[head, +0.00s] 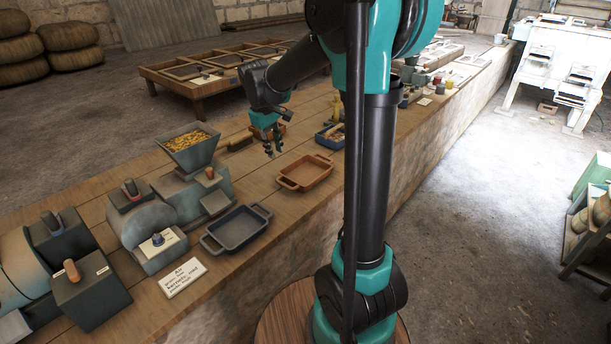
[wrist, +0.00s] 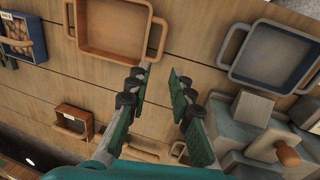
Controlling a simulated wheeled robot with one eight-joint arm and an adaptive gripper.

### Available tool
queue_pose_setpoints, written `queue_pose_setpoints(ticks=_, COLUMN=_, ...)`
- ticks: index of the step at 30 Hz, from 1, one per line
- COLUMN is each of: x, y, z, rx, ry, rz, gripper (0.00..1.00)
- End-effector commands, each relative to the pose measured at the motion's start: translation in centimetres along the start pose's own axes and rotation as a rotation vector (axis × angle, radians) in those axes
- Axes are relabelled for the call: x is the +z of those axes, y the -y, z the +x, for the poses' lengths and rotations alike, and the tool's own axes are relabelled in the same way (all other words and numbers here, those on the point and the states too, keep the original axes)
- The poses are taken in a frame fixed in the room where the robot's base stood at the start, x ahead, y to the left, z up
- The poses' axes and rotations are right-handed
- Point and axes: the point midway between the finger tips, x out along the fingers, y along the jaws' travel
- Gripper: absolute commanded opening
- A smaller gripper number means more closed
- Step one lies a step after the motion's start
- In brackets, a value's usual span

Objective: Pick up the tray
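An orange-brown tray (head: 305,187) with two end handles lies on the long wooden bench. In the wrist view the orange-brown tray (wrist: 118,48) is at the top, beyond my fingertips. A dark blue-grey tray (head: 238,246) lies nearer on the bench; it is at the top right of the wrist view (wrist: 275,58). Both trays look empty. My gripper (head: 272,151) is above the bench, to the left of the orange-brown tray and apart from it. In the wrist view my gripper (wrist: 158,77) has its fingers spread, with nothing between them.
A blue tray with things in it (head: 322,138) lies farther along the bench. A small brown tray (wrist: 61,126) is at the wrist view's left. A grey machine with a full hopper (head: 190,139) and a white sign card (head: 183,278) are beside the blue-grey tray.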

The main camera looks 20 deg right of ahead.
Motion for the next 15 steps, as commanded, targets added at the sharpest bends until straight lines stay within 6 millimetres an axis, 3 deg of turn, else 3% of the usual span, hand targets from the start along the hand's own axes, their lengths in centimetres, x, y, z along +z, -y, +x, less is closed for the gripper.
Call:
queue_pose_setpoints(ticks=9, x=0.0, y=0.0, z=6.5, rx=-0.001, ry=-0.001, rz=0.003, gripper=0.22)
queue_pose_setpoints(ticks=15, x=0.0, y=0.0, z=9.5, rx=-0.001, ry=-0.001, rz=0.003, gripper=0.22)
